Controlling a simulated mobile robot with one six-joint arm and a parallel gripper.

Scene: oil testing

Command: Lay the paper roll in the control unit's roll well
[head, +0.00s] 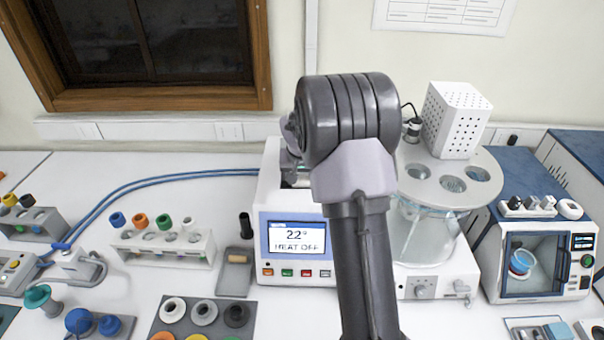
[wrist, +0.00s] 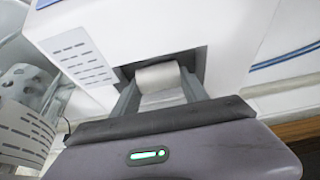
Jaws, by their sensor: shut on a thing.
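The control unit (head: 296,222) is a white box with a lit screen reading "22 HEAT OFF" and a row of coloured buttons in the head view. Its white casing (wrist: 235,30) fills the upper wrist view, with a dark rectangular roll well (wrist: 200,60) in it. My gripper (wrist: 160,84) is shut on the white paper roll (wrist: 158,76), one finger at each end. The roll is at the well's opening; I cannot tell whether it touches the bottom. In the head view my arm hides the roll and most of the gripper.
A clear water bath (head: 425,235) with a perforated white box (head: 455,120) stands close to the control unit's right. A rack with coloured caps (head: 163,247) stands left. Blue tubing (head: 130,188) runs behind.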

